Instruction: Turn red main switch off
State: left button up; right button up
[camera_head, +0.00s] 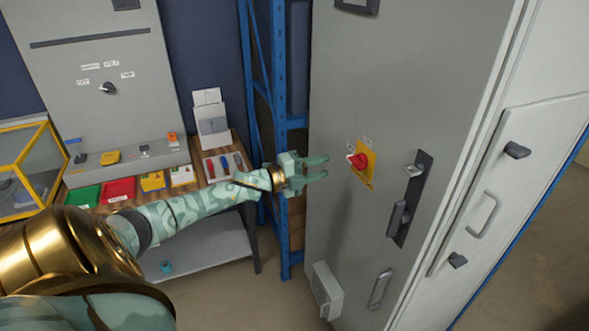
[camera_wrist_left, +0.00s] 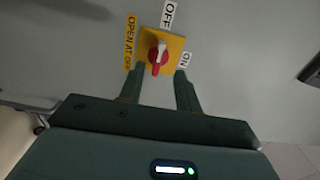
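The red main switch (camera_head: 360,160) is a rotary knob on a yellow plate (camera_head: 366,173), on the front of a tall grey cabinet. In the left wrist view the knob (camera_wrist_left: 157,59) is red with a white end, and the white end points up, roughly toward the OFF label (camera_wrist_left: 167,14). The ON label (camera_wrist_left: 185,59) is on the right of the plate. My left gripper (camera_head: 325,167) is open and empty, with its fingers pointing at the switch and a gap before it. In the left wrist view its fingertips (camera_wrist_left: 159,70) flank the knob's lower end. My right gripper is out of view.
A black-plated handle (camera_head: 409,198) is right of the switch, and a grey box (camera_head: 327,290) juts out lower down. A blue rack (camera_head: 283,210) stands left of the cabinet. A workbench with red (camera_head: 118,190) and green (camera_head: 83,196) trays is at the left.

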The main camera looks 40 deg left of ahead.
pick_arm(q)
jog(key=v, duration=0.7)
jog(key=shift+s+a, duration=0.15)
jog(key=shift+s, duration=0.2)
